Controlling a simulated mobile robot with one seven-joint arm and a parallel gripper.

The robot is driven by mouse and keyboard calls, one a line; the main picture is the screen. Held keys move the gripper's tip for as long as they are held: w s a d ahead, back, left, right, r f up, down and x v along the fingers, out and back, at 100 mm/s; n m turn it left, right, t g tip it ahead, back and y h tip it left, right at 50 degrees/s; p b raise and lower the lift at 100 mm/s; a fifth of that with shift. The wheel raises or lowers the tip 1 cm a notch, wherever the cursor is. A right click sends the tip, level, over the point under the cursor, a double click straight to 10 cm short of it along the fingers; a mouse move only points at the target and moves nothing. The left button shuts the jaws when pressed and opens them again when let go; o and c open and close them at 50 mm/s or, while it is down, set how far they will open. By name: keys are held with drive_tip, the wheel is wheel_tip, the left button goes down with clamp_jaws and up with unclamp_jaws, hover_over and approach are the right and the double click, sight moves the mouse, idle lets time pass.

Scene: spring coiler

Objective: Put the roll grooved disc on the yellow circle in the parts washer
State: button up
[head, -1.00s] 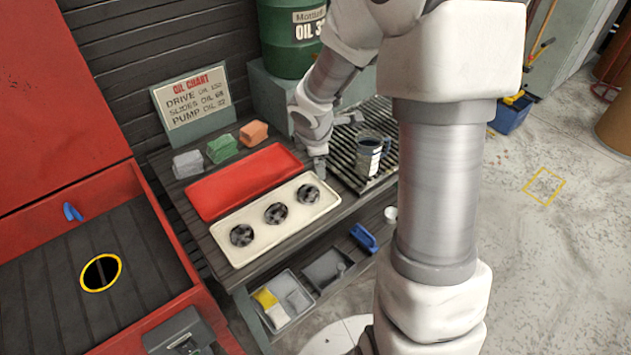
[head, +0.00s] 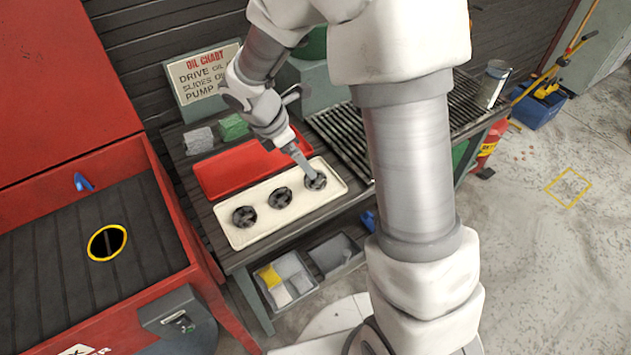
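Three dark grooved discs stand in a row on the cream tray: a left disc (head: 244,217), a middle disc (head: 280,198) and a right disc (head: 315,180). They look alike at this size, and I cannot tell which is the roll grooved one. My gripper (head: 311,173) points down at the right disc, its tip at or just above it. Its finger opening and any contact are too small to see. The yellow circle (head: 91,250) rings a dark hole in the slatted deck of the red parts washer (head: 40,238) at left; the hole is empty.
The cream tray (head: 243,239) lies before a red tray (head: 207,182) on the bench. A green block (head: 232,126) and a grey block (head: 198,139) sit behind. A can (head: 492,85) stands on the grate at right. The washer's raised red lid (head: 55,90) is at left.

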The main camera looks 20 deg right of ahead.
sight(315, 180)
drive_tip(key=b+x, duration=0.2)
drive_tip(key=x, duration=0.7)
drive_tip(key=shift+c, duration=0.3)
clamp_jaws()
